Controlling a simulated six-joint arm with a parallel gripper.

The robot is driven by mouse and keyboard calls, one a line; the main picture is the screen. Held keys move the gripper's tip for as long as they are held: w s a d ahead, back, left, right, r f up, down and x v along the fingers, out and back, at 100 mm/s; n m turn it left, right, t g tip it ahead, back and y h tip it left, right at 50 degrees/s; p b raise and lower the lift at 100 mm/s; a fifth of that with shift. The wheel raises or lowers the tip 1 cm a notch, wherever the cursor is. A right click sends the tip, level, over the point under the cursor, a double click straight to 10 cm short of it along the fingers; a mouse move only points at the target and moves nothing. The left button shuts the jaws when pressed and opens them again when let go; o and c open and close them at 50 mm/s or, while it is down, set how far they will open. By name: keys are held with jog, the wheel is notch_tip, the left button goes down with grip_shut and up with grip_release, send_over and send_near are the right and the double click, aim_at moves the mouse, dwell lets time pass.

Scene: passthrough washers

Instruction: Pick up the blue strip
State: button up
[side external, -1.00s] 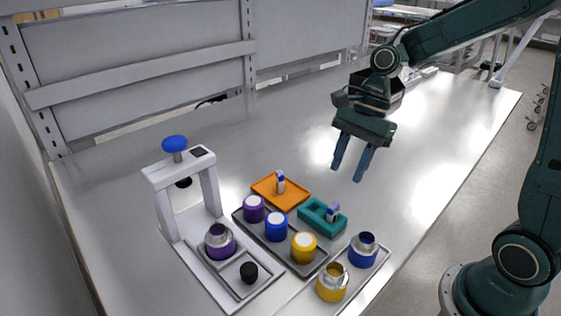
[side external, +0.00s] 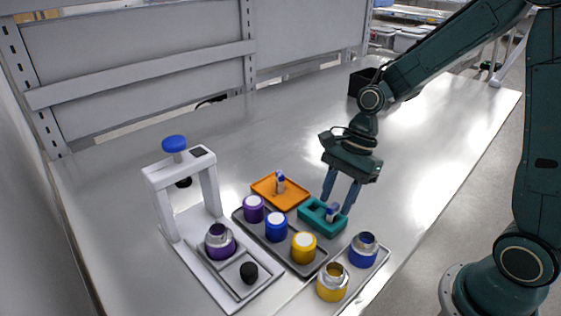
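A small blue and white upright piece (side external: 332,212) stands in the teal tray (side external: 313,225); it may be the blue strip, but it is too small to be sure. A similar blue and white piece (side external: 280,182) stands on the orange tray (side external: 265,188). My gripper (side external: 335,206) points down over the teal tray with its two blue-grey fingers apart. The fingertips are close to the piece there, one on either side of it in this view. I cannot tell whether they touch it.
A grey tray (side external: 291,262) holds purple, blue and yellow white-topped cylinders. A pale tray (side external: 352,292) carries yellow and blue metal-rimmed rings. A press frame with a blue knob (side external: 174,143) stands left. A black box (side external: 362,83) sits behind.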

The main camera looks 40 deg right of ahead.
jog(key=shift+a+f, duration=0.2)
jog(key=shift+f, duration=0.3)
jog(key=shift+c, duration=0.2)
grip_shut()
